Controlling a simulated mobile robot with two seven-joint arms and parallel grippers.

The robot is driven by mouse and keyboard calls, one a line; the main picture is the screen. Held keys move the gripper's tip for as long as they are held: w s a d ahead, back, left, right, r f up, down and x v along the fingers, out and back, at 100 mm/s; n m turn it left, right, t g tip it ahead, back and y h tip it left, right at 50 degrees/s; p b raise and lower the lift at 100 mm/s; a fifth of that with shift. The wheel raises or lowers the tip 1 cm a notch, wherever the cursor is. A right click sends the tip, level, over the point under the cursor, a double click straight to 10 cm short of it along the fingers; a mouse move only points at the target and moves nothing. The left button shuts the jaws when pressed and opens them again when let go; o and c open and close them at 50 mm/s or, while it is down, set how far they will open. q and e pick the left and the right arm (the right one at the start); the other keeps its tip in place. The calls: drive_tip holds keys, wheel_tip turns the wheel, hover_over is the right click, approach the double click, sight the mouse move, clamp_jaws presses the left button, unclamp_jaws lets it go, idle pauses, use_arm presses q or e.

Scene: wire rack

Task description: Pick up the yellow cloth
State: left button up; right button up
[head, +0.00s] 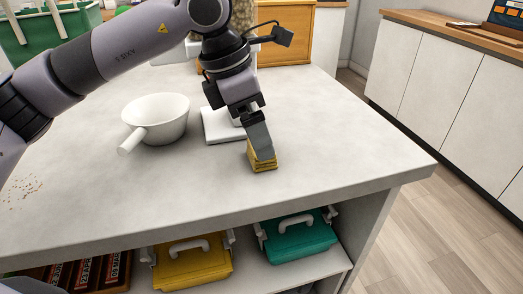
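The yellow cloth (263,165) is a small folded stack on the grey-white worktop (335,170), near the middle of the head view. My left gripper (261,149) points down at it from above, and its fingers cover the upper part of the cloth. The fingers overlap the cloth in the picture. From this angle I cannot tell whether they are closed on it or only around it. The cloth appears to rest on the worktop. My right gripper does not show.
A white bowl-like pan with a handle (157,117) stands left of the cloth. A white flat object (218,127) lies just behind the gripper. Small crumbs (22,190) lie at the far left. The worktop's right side is clear. Yellow (190,268) and green (300,238) toolboxes sit on the shelf below.

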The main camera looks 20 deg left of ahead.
use_arm(q)
drive_tip(key=shift+x, duration=1.5)
drive_tip(key=shift+c, duration=1.2)
drive_tip(key=c, duration=0.9)
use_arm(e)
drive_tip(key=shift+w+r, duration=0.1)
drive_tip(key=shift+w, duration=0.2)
use_arm(q)
drive_tip(key=shift+r, duration=0.2)
wheel_tip(320, 180, up, 20)
drive_tip(key=p, duration=0.2)
drive_tip(key=shift+f+p, duration=0.15)
drive_tip(key=shift+p, duration=0.15)
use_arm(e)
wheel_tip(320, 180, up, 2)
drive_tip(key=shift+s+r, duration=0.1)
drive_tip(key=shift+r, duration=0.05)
